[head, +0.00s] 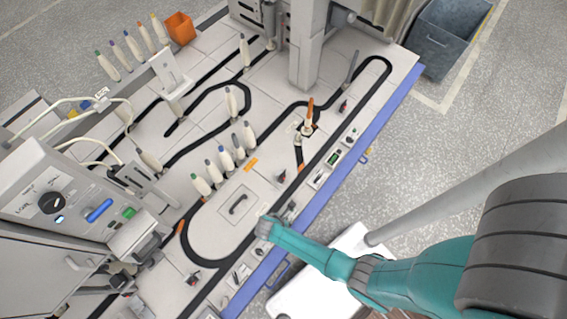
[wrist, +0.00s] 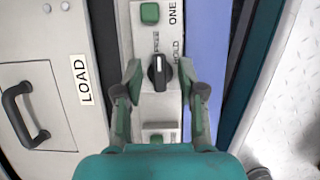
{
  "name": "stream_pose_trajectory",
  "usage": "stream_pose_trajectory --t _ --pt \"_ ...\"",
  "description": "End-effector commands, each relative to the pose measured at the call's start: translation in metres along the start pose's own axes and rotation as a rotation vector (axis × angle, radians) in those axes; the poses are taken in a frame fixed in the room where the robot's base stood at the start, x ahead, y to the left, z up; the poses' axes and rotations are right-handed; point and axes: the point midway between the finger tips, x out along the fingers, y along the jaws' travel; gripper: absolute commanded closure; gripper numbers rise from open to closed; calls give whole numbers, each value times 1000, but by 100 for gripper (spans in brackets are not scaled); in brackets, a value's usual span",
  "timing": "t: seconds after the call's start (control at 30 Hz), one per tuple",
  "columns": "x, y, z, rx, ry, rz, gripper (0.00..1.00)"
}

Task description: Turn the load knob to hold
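The load knob (wrist: 158,73) is a black knob with a white pointer line on a narrow grey panel (wrist: 143,20), in the wrist view. Its pointer aims up, toward the FREE label (wrist: 155,43); the HOLD label (wrist: 178,58) is to the upper right. My gripper (wrist: 160,78) is open, one finger on each side of the knob, with a visible gap on both sides. Whether the fingertips are down at knob height is hard to tell. In the head view, my teal wrist (head: 268,228) is over the table's front edge and hides the knob.
A LOAD label (wrist: 83,80) and a hatch with a black handle (wrist: 22,115) lie left of the knob. Green buttons (wrist: 150,13) sit above and below it. The head view shows several upright bobbins (head: 225,160), a black track (head: 215,262) and a blue table edge (head: 330,195).

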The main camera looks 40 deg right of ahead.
Motion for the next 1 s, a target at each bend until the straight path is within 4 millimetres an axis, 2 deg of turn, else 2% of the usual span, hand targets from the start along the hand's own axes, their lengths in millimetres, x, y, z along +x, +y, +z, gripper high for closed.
stream_pose_trajectory --t 0.17,0.33,0.73,1.0 --pt "0 0 0 0 0 0 60" --pt "0 0 0 1 0 0 100" --pt "0 1 0 28 0 -10 100" --pt "0 1 0 164 0 -68 100"
